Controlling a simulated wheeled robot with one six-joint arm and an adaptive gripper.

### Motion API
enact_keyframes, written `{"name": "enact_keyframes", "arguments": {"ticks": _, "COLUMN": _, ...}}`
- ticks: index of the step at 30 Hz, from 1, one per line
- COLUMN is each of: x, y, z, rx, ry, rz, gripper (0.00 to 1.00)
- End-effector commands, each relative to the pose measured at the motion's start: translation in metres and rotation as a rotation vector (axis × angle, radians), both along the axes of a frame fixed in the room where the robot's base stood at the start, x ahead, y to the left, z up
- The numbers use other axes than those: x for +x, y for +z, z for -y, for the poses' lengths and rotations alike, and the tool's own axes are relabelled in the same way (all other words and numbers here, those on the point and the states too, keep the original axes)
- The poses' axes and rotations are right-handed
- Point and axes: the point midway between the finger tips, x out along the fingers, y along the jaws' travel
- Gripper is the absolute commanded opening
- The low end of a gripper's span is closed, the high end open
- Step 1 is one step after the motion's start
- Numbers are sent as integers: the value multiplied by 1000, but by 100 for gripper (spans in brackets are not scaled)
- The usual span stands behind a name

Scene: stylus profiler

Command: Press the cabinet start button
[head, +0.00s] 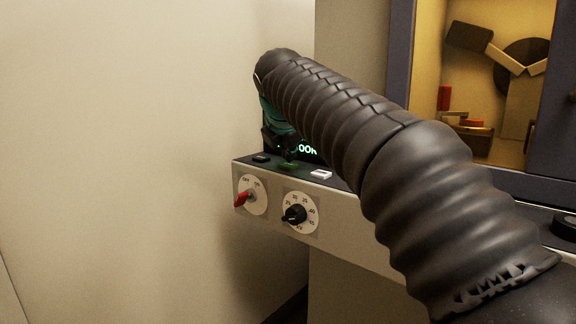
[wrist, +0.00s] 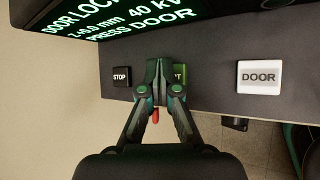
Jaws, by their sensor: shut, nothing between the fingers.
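The green start button (wrist: 180,72) sits on the dark top of the control panel, mostly hidden behind my fingers, with only a "T" of its label showing. In the head view the green button (head: 289,166) shows just below my gripper (head: 284,150). My gripper (wrist: 158,72) is shut and empty, its fingertips over the left part of the button. I cannot tell whether they touch it. The black STOP button (wrist: 122,76) is to its left and the white DOOR button (wrist: 259,77) to its right.
A display (wrist: 125,15) behind the buttons reads in part "DOOR LOC", "40 kV", "PRESS DOOR". A red switch (head: 243,198) and a black dial (head: 295,215) stick out of the panel front. A wall (head: 130,150) stands at left, a windowed cabinet (head: 400,55) at right.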

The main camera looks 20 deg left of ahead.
Motion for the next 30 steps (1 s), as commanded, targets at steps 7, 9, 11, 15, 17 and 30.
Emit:
{"name": "enact_keyframes", "arguments": {"ticks": 7, "x": 0, "y": 0, "z": 0, "rx": 0, "ry": 0, "rz": 0, "gripper": 0}}
{"name": "enact_keyframes", "arguments": {"ticks": 9, "x": 0, "y": 0, "z": 0, "rx": 0, "ry": 0, "rz": 0, "gripper": 0}}
{"name": "enact_keyframes", "arguments": {"ticks": 11, "x": 0, "y": -1, "z": 0, "rx": 0, "ry": 0, "rz": 0, "gripper": 0}}
{"name": "enact_keyframes", "arguments": {"ticks": 15, "x": 0, "y": -2, "z": 0, "rx": 0, "ry": 0, "rz": 0, "gripper": 0}}
{"name": "enact_keyframes", "arguments": {"ticks": 17, "x": 0, "y": -2, "z": 0, "rx": 0, "ry": 0, "rz": 0, "gripper": 0}}
{"name": "enact_keyframes", "arguments": {"ticks": 30, "x": 0, "y": -7, "z": 0, "rx": 0, "ry": 0, "rz": 0, "gripper": 0}}
